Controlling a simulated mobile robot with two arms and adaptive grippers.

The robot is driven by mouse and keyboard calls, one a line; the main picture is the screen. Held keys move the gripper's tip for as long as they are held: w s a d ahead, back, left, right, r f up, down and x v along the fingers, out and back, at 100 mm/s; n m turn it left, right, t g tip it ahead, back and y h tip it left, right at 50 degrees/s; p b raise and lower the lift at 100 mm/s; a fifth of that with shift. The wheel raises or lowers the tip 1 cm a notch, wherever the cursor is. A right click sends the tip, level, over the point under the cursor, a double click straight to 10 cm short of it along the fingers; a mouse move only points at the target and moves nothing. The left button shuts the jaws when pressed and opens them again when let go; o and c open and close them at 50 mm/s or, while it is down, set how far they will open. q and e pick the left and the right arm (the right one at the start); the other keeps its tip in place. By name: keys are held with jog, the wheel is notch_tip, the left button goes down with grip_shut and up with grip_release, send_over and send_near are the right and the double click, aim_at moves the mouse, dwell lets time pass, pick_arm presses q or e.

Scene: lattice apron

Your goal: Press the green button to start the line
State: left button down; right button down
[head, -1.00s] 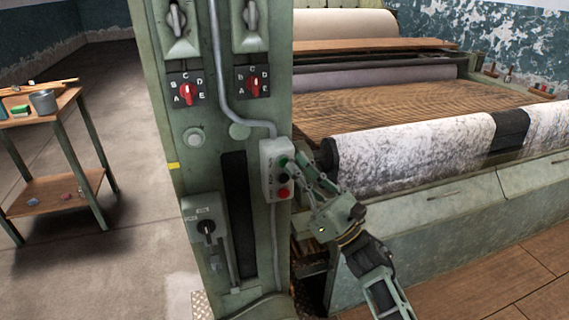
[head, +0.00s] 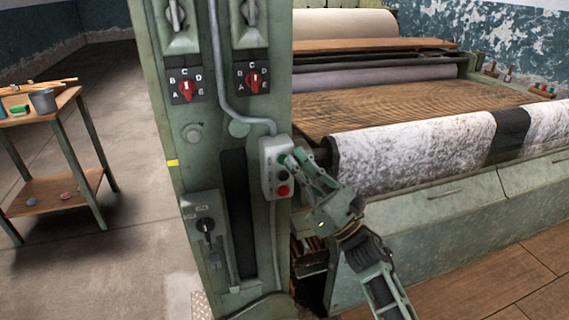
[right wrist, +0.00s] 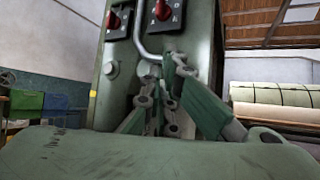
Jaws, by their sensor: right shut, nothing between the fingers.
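A pale control box (head: 268,169) is fixed to the front right edge of the green machine column. On it, the green button (head: 282,158) is at the top, a dark button (head: 283,175) below it and a red button (head: 283,190) at the bottom. My right gripper (head: 293,159) is shut and empty, its tips at the right side of the green button. I cannot tell whether they touch it. In the right wrist view the shut fingers (right wrist: 167,92) point at the column and hide the box. My left gripper is not in view.
The column (head: 165,130) carries two red selector knobs (head: 254,82) and a grey conduit (head: 220,85). A lever switch (head: 205,227) sits lower left. A fabric roll (head: 415,150) lies right of my gripper. A wooden side table (head: 62,100) stands left, with bare floor between.

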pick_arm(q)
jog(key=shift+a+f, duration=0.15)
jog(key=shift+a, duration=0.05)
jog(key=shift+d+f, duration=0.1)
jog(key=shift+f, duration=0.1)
pick_arm(e)
jog(key=shift+w+d, duration=0.1)
jog(key=shift+w, duration=0.05)
pick_arm(q)
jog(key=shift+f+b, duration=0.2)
jog(key=shift+b, duration=0.3)
pick_arm(e)
jog(key=shift+w+f, duration=0.1)
jog(key=shift+w, duration=0.05)
